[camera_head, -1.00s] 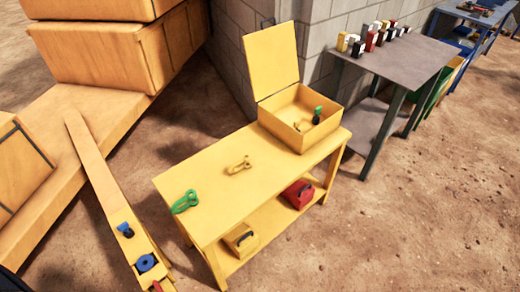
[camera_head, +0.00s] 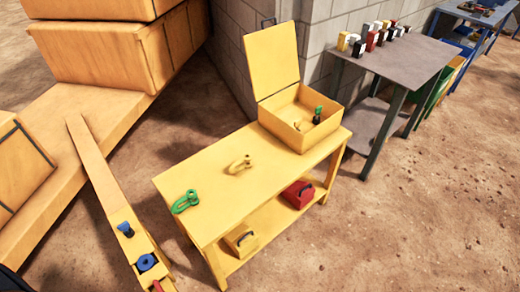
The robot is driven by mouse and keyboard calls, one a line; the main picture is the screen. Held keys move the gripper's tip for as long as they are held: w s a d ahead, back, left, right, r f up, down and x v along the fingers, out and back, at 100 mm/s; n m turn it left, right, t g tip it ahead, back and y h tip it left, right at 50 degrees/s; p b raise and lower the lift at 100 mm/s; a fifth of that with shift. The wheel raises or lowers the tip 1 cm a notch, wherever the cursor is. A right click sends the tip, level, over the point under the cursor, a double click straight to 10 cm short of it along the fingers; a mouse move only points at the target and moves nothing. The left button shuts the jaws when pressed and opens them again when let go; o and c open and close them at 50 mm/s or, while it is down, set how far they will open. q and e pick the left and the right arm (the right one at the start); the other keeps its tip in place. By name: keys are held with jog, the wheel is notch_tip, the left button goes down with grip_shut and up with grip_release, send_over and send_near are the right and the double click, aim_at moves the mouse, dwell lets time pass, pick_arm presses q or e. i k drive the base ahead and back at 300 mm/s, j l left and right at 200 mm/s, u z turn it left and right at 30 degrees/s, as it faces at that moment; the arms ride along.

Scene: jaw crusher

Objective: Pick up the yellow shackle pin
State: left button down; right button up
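A small yellow shackle (camera_head: 239,165) lies on top of the yellow table (camera_head: 215,190), near its middle. I cannot tell its pin apart from its body at this size. A green shackle (camera_head: 186,201) lies at the table's left end. An open yellow box (camera_head: 296,139) stands at the table's right end with its lid (camera_head: 272,58) raised. Inside it are a green and dark item (camera_head: 318,114) and other small things too small to make out. Neither of my grippers is in view.
A red box (camera_head: 299,193) and a yellow box (camera_head: 241,240) sit on the table's lower shelf. A yellow beam with blue parts (camera_head: 146,262) runs along the left. A grey table (camera_head: 400,60) with several small boxes stands behind right. Dirt ground is clear at front right.

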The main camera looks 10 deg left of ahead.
aim_at(297, 122)
jog(key=i+l+u, duration=0.1)
jog(key=l, duration=0.35)
jog(key=i+l, duration=0.2)
jog(key=l, duration=0.25)
jog(key=i+l+u, duration=0.15)
jog(key=l, duration=0.3)
jog(key=l+u, duration=0.1)
jog(key=l, duration=0.35)
jog(key=i, duration=0.05)
